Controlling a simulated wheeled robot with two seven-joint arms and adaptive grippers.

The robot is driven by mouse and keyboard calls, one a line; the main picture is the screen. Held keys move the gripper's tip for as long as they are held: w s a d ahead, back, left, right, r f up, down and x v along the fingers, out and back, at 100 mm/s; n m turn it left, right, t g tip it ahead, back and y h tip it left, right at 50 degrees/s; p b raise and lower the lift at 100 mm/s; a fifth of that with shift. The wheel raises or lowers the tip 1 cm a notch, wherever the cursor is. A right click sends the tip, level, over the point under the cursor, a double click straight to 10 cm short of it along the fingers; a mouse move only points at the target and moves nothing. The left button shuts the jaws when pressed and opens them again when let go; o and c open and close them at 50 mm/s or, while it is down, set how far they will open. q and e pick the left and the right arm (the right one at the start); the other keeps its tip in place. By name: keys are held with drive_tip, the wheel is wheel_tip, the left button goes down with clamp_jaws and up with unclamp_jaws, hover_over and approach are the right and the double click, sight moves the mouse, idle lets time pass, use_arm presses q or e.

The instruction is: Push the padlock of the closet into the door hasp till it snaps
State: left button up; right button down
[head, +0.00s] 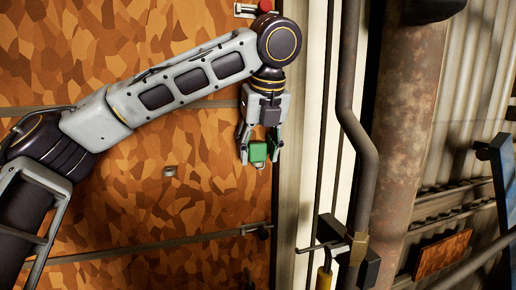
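My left gripper (260,150) hangs down in front of the closet door (200,215), near the door's right edge. Its two fingers stand on either side of a green padlock (258,151) and appear shut on it. A small pale piece, seemingly the shackle, shows under the green body. A small dark fitting (262,231), possibly the hasp, sits below at the end of a horizontal bar; the padlock is apart from it. I cannot tell how far the padlock is from the door. My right gripper is not in view.
A small knob (170,171) sits on the orange-brown patterned door. A red-topped fitting (264,6) is above my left wrist. To the right, a bent dark pipe (352,125) runs beside a thick rusty column (407,120). A yellow handle (324,279) hangs at the bottom.

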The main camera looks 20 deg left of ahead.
use_arm(q)
drive_tip(key=shift+o, duration=0.6)
drive_tip(key=shift+r, duration=0.1)
drive_tip(key=shift+r, duration=0.1)
drive_tip(key=v, duration=1.1)
drive_tip(key=shift+r, duration=0.25)
drive_tip(key=shift+s, duration=0.1)
idle(0.5)
